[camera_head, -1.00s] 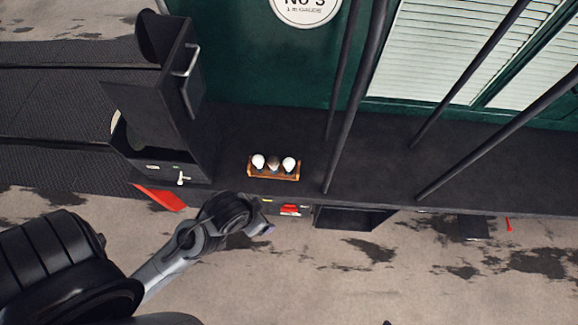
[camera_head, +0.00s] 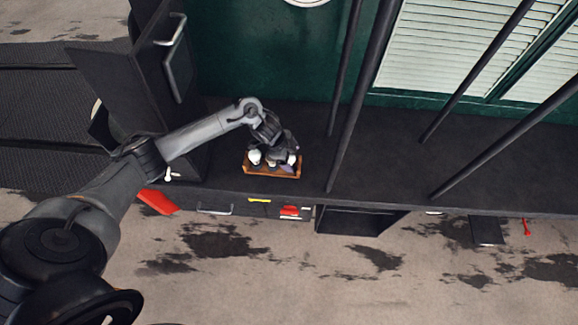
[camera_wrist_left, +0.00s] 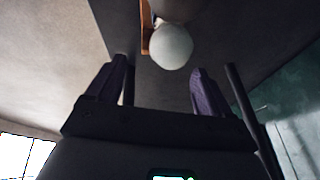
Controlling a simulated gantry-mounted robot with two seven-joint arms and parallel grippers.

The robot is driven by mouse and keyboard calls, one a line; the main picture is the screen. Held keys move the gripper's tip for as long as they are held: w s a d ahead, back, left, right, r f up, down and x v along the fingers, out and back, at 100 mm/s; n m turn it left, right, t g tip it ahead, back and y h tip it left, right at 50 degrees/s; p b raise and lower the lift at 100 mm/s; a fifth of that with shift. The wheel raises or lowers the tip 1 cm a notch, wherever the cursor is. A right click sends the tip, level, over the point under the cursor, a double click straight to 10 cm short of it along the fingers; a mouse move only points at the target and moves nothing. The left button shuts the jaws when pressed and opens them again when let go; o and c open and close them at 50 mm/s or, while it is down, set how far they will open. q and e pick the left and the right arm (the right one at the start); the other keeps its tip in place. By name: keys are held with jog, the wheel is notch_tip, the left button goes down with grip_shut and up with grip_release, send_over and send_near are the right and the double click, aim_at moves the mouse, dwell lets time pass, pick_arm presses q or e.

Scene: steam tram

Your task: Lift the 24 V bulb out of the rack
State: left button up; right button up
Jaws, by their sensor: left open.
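The wooden rack (camera_head: 286,174) stands on the dark tram platform with small bulbs in it. A white bulb (camera_head: 255,157) shows at its left end and another white bulb (camera_head: 291,159) at its right end. The middle of the rack is partly hidden by my gripper. No voltage marking is readable. My left gripper (camera_head: 272,153) is over the rack. In the left wrist view my gripper (camera_wrist_left: 158,66) is open, with purple-grey fingers spread apart. A round white bulb (camera_wrist_left: 171,48) shows ahead, between the finger lines, with the rack's edge (camera_wrist_left: 145,20) behind it.
A black box-like cabinet (camera_head: 180,75) with a handle stands left of the rack. A dark pole (camera_head: 350,110) rises to its right. The green tram wall (camera_head: 260,70) is behind. The platform (camera_head: 385,165) further right is clear between poles.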

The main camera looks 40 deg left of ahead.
pick_arm(q)
jog(key=a, duration=0.2)
jog(key=a+n, duration=0.1)
jog(key=shift+s+f+g+h, duration=0.15)
jog(key=shift+s+g+h, duration=0.15)
jog(key=shift+a+f+b, duration=0.15)
jog(key=shift+a+b, duration=0.15)
jog(key=shift+f+n+b, duration=0.25)
jog(key=shift+n+b, duration=0.05)
jog(key=b+x, duration=0.6)
jog(key=shift+d+f, duration=0.1)
jog(key=shift+d, duration=0.05)
jog(key=shift+w+f+b, duration=0.1)
jog(key=shift+f+b, duration=0.05)
jog(key=shift+b, duration=0.3)
jog(key=shift+d, duration=0.1)
jog(key=c, duration=1)
